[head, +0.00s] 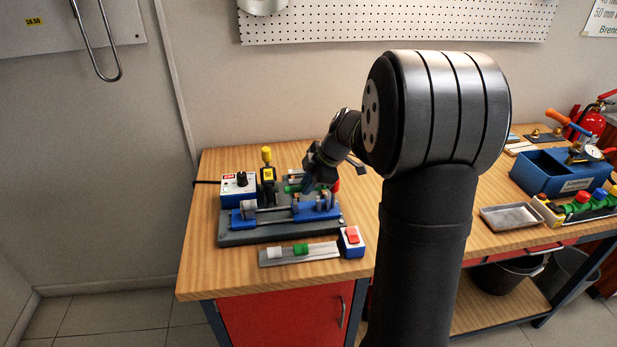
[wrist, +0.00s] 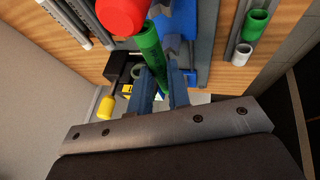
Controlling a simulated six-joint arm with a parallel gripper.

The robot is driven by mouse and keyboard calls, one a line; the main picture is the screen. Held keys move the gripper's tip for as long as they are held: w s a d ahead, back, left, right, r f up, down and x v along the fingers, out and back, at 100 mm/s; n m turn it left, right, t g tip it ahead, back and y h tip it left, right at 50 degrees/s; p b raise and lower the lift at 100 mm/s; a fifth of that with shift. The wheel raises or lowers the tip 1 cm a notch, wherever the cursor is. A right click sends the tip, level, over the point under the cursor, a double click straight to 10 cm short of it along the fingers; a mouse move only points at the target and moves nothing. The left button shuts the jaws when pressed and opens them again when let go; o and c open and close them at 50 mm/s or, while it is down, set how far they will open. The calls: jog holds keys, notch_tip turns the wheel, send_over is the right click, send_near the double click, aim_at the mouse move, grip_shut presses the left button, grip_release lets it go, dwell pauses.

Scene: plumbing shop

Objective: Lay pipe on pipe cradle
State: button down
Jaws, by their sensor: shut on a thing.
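The green pipe (wrist: 151,48) with a red end piece (wrist: 122,14) is between the two fingers of my gripper (wrist: 160,88) in the wrist view. My gripper is shut on it. In the head view my gripper (head: 313,183) is over the back right of the grey base plate, and parts of the pipe (head: 292,188) show beside it. A blue fixture with notched supports (head: 300,212), which looks like the pipe cradle, stands on the plate in front of my gripper. It also shows beside the pipe in the wrist view (wrist: 178,20). I cannot tell whether the pipe touches it.
A control box with a black knob (head: 238,187) and a yellow-topped post (head: 267,172) stand left of my gripper. A strip with green and white fittings (head: 300,250) and a red-switch box (head: 351,241) lie in front. A blue bin (head: 545,178) and metal tray (head: 511,216) are at right.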

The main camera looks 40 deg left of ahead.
jog(key=shift+f, duration=1.7)
jog(key=c, duration=1.3)
grip_release()
jog(key=shift+r, duration=0.1)
jog(key=v, duration=1.7)
jog(key=shift+r, duration=0.15)
